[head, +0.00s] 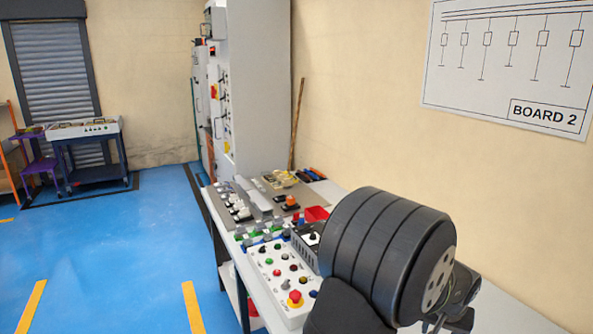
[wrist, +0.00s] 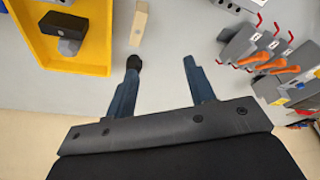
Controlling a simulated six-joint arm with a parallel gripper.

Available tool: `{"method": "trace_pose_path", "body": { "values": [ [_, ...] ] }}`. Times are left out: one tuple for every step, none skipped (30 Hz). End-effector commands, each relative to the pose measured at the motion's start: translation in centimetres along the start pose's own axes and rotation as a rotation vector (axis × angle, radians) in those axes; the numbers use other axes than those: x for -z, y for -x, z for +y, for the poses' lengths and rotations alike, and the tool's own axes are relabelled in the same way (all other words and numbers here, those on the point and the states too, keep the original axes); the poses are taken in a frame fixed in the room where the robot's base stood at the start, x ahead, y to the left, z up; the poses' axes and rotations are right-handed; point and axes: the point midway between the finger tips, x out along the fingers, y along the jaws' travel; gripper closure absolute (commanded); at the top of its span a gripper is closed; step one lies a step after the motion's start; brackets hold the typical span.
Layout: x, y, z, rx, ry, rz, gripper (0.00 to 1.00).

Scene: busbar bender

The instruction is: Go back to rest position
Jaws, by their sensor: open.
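My gripper (wrist: 162,75) is open and empty in the wrist view. Its two blue-grey fingers stand apart with grey surface showing between them. A small beige block (wrist: 139,23) lies just beyond the left fingertip, apart from it as far as I can tell. In the head view my dark arm fills the lower right, and the fingers are not visible there.
A yellow tray (wrist: 72,62) holding a black and grey part is at left in the wrist view. Grey switches with orange handles (wrist: 270,64) stand at right. The head view shows a workbench with a control box (head: 286,277), a tall cabinet (head: 246,90) and clear blue floor (head: 115,250).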

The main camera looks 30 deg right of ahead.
Motion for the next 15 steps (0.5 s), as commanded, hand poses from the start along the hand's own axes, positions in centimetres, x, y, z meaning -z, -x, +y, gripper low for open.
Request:
{"method": "trace_pose_path", "body": {
  "values": [
    [0.3,-0.8,-0.8,0.002,0.004,-0.003,0.51],
    [0.6,-1.2,-1.2,0.002,0.004,-0.003,0.51],
    [0.8,-1.7,-1.8,0.002,0.003,-0.004,0.51],
    [1.1,-2.1,-2.2,0.002,0.003,-0.004,0.51],
    [1.3,-2.5,-2.6,0.002,0.002,-0.003,0.51],
    [1.6,-3.0,-3.1,0.002,0.002,-0.002,0.51],
    [1.8,-3.3,-3.5,0.002,0.003,-0.003,0.51],
    [2.0,-3.7,-3.8,0.001,0.002,-0.003,0.51],
    [2.3,-4.1,-4.3,0.001,0.002,-0.003,0.51],
    [2.4,-4.4,-4.7,0.001,0.003,-0.003,0.51],
    [2.6,-4.8,-5.0,0.001,0.002,-0.003,0.51],
    [2.8,-5.1,-5.3,0.001,0.000,-0.003,0.51],
    [3.0,-5.3,-5.6,0.001,0.001,-0.002,0.51],
    [3.1,-5.5,-5.8,0.001,0.001,-0.001,0.51],
    [3.3,-5.8,-6.1,0.001,0.000,-0.001,0.51]
  ]
}}
